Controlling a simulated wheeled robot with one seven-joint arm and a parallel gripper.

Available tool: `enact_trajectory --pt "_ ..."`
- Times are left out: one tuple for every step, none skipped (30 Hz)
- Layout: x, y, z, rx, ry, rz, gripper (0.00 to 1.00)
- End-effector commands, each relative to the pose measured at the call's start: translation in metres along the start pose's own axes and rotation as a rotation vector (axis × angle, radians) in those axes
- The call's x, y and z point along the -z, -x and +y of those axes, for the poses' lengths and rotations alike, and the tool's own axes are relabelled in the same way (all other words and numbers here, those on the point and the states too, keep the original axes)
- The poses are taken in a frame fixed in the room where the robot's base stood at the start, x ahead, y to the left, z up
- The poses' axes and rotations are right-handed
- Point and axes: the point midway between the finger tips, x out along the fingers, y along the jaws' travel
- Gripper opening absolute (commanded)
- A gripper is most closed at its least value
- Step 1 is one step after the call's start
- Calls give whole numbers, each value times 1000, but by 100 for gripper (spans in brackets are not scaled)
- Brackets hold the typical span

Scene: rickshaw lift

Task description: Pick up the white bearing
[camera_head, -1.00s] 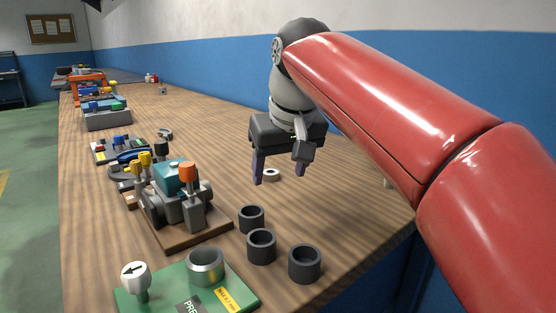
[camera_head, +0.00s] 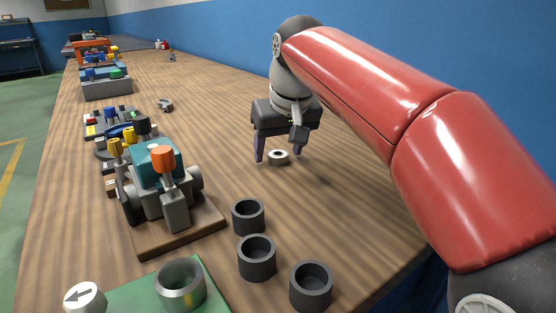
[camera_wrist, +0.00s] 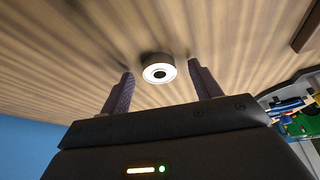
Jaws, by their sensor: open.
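The white bearing (camera_head: 278,156) is a small ring with a dark hole, lying on the wooden bench. In the wrist view the bearing (camera_wrist: 159,71) shows a white top face and a grey-brown side, between and slightly beyond the two fingertips. My gripper (camera_head: 276,158) is open, with one finger on each side of the bearing in the head view. In the wrist view my gripper (camera_wrist: 162,80) has a clear gap to the bearing on both sides. I cannot tell how high the fingertips are above the bench.
Several dark cups, such as this one (camera_head: 256,257), stand on the bench nearer the camera. A model on a wooden base (camera_head: 163,190) is to the left. A green board (camera_head: 132,295) is at the front. Bench around the bearing is clear. A blue wall (camera_head: 400,60) lies behind.

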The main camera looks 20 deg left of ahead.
Motion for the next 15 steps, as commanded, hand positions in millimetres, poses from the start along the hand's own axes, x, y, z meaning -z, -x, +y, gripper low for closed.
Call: enact_trajectory --pt "0 -3 0 0 0 1 63" --pt "0 -3 0 0 0 1 63" --pt "0 -3 0 0 0 2 63" --pt "0 -3 0 0 0 2 63" --pt "0 -3 0 -1 0 2 63" --pt "0 -3 0 -1 0 1 63" --pt "0 -3 0 -1 0 1 63" --pt "0 -3 0 -1 0 1 63" --pt "0 -3 0 -1 0 1 58" --pt "0 -3 0 -1 0 1 54" --pt "0 -3 0 -1 -1 1 50" --pt "0 -3 0 -1 -1 1 45" --pt "0 -3 0 -1 -1 1 41" --pt "0 -3 0 -1 -1 1 37" --pt "0 -3 0 -1 -1 1 32"
